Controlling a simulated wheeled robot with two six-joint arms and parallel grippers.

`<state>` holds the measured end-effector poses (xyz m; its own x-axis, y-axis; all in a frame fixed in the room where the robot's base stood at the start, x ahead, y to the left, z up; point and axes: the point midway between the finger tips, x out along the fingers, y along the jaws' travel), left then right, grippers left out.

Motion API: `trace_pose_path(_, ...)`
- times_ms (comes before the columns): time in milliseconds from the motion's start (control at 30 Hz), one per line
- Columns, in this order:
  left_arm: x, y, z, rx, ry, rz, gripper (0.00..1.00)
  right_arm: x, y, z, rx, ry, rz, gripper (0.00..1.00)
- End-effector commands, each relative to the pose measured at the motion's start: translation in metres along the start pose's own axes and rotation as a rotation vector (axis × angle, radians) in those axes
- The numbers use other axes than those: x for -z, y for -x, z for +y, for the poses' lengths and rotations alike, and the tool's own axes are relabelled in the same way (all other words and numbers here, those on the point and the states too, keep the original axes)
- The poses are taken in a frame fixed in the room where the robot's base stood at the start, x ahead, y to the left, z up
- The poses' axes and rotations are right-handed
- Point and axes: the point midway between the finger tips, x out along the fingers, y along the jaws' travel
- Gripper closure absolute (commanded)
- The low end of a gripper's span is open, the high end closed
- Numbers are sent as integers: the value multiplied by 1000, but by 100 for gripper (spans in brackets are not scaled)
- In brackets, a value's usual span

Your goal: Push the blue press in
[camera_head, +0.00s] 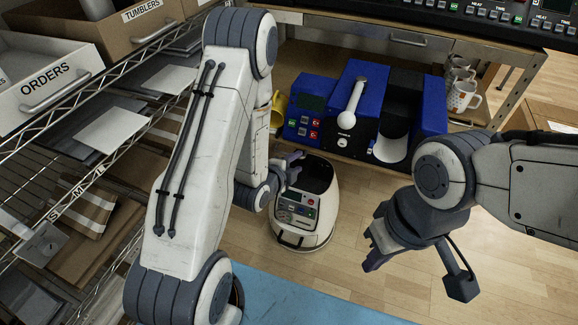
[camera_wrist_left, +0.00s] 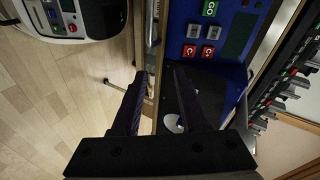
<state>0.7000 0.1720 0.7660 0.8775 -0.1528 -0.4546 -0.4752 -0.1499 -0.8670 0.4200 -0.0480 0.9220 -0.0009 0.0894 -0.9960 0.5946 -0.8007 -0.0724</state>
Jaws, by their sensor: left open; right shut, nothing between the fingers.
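The blue press (camera_head: 362,118) stands on a low wooden shelf at the upper middle of the head view, with a white handle (camera_head: 355,96) on top and a control panel with green and red buttons. In the left wrist view the press (camera_wrist_left: 182,30) fills the upper right, and its buttons show clearly. My left gripper (camera_head: 293,170) is open and empty, in front of and below the press's left part. Its two fingers (camera_wrist_left: 160,95) point toward the press in the wrist view; I cannot tell any contact. My right gripper (camera_head: 371,252) is shut and empty, well in front of the press.
A yellow mug (camera_head: 280,103) is partly hidden behind my left arm, left of the press. Patterned mugs (camera_head: 462,97) stand at the shelf's right end. A wire rack with a drawer marked ORDERS (camera_head: 50,84) stands at the left. Open wooden floor (camera_head: 350,215) lies before the shelf.

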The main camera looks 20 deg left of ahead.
Motion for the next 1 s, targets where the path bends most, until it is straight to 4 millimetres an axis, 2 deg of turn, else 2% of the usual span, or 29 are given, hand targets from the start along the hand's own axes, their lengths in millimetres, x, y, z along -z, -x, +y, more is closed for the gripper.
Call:
trace_pose_path(33, -18, -6, 23, 44, -31, -15, 56, -1, -19, 1, 0, 0, 0, 100)
trace_pose_path(200, -50, 0, 37, 200, -137, -66, 56, -2, -37, 3, 0, 0, 0, 100)
trace_pose_path(367, -61, 5, 39, 267, -181, -97, 56, -2, -42, 3, 0, 0, 0, 100)
trace_pose_path(467, -62, -1, 36, 278, -190, -100, 56, -2, -42, 3, 0, 0, 1, 100)
trace_pose_path(800, -66, -59, 17, 279, -189, -99, 56, -2, -40, 3, 0, 0, 1, 100)
trace_pose_path(1000, -68, -84, 11, 276, -187, -100, 56, -2, -39, 3, 0, 0, 0, 100)
